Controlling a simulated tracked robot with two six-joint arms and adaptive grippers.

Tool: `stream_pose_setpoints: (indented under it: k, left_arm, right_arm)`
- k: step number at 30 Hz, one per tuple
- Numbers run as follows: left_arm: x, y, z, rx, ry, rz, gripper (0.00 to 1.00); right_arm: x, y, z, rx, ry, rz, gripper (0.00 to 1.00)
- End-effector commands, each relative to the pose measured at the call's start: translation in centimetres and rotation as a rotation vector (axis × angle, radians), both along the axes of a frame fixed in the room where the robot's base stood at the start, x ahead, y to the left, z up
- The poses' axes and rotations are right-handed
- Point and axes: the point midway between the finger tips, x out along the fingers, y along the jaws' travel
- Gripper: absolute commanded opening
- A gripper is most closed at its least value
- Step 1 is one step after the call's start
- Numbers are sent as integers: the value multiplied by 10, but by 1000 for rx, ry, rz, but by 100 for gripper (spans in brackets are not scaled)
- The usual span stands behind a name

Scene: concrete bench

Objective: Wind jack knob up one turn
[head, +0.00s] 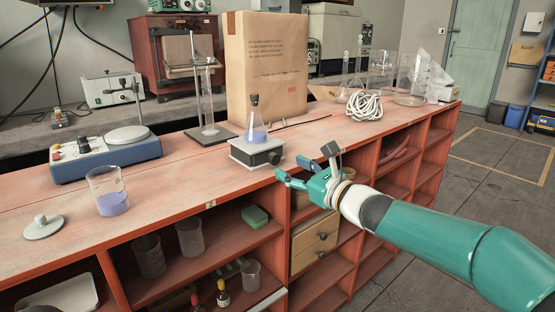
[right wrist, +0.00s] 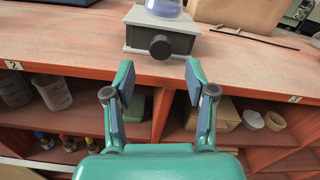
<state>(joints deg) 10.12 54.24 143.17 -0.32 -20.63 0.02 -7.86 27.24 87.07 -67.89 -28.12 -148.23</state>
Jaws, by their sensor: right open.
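The jack (head: 247,153) is a small grey platform box near the front edge of the bench, with a dark round knob (head: 274,158) on its side. A conical flask (head: 255,125) with blue-violet liquid stands on it. In the right wrist view the jack (right wrist: 145,38) and its black knob (right wrist: 160,47) face me, beyond the fingertips. My right gripper (head: 304,166) is open and empty at the bench's front edge, right of the knob and apart from it. In the right wrist view the knob lies ahead of the gap between its fingers (right wrist: 159,75). My left gripper is not in view.
A beaker of violet liquid (head: 109,190) and a blue hotplate (head: 105,152) stand left of the jack. A retort stand (head: 209,105) and a large paper bag (head: 265,65) are behind it. Coiled white cord (head: 365,104) and glassware lie right. Open shelves (head: 180,260) run below the bench top.

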Motion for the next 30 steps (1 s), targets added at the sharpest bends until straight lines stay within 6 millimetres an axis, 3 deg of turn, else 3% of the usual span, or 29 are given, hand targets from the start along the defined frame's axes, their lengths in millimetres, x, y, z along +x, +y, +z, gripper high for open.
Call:
stream_pose_setpoints:
  k: [3,9,21,30]
  left_arm:
    - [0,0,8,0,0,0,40]
    - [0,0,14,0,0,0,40]
    - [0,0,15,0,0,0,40]
    - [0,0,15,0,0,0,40]
  right_arm:
    - [19,14,1,1,1,2,56]
    - [38,27,1,1,1,0,56]
    - [43,31,0,2,1,-1,56]
    - [43,31,0,1,0,-1,6]
